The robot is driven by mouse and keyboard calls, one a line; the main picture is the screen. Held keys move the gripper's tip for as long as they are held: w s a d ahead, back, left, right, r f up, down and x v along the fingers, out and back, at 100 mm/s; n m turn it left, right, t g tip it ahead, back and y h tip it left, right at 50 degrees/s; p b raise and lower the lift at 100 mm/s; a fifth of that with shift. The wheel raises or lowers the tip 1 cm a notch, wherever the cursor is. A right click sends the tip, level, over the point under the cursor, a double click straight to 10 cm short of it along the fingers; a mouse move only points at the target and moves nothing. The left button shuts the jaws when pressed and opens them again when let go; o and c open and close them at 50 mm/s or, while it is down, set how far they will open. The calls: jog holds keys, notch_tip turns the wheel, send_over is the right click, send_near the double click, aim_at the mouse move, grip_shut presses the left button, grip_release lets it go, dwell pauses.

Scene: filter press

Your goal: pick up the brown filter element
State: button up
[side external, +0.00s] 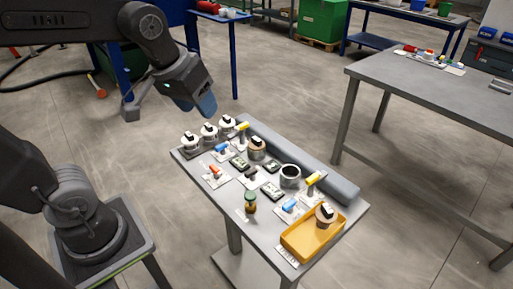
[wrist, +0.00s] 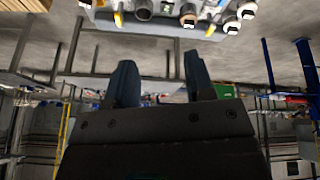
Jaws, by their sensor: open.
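A brown filter element (side external: 257,150) with a black handle on top stands upright among the parts in the middle of the grey table (side external: 352,211). A similar tan-brown piece (side external: 325,219) with a dark handle sits in the yellow tray (side external: 300,252) at the table's near right end. My gripper (side external: 203,106) is in the air above the far left end of the table, apart from every part. In the wrist view its two blue fingers (wrist: 161,82) stand wide apart with nothing between them. The table edge shows only at the top of that view.
Several white filter pieces (side external: 209,132) stand in a row at the table's left end.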

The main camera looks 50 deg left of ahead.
jog(key=w+a+f+n+g, duration=0.1)
jog(key=w+a+n, duration=0.15)
jog(key=w, duration=0.35)
jog(key=w+a+f+n+g, duration=0.1)
jog(key=w+a+n, duration=0.1)
jog(key=w+n, duration=0.35)
jog(key=n+g, duration=0.3)
jog(key=n, duration=0.3)
send_over(257, 138)
notch_tip(257, 138, down, 13)
notch_tip(257, 138, down, 8)
jog(key=shift+s+d, duration=0.1)
jog(key=shift+f, duration=2.85)
jog(key=shift+c, duration=0.4)
grip_shut()
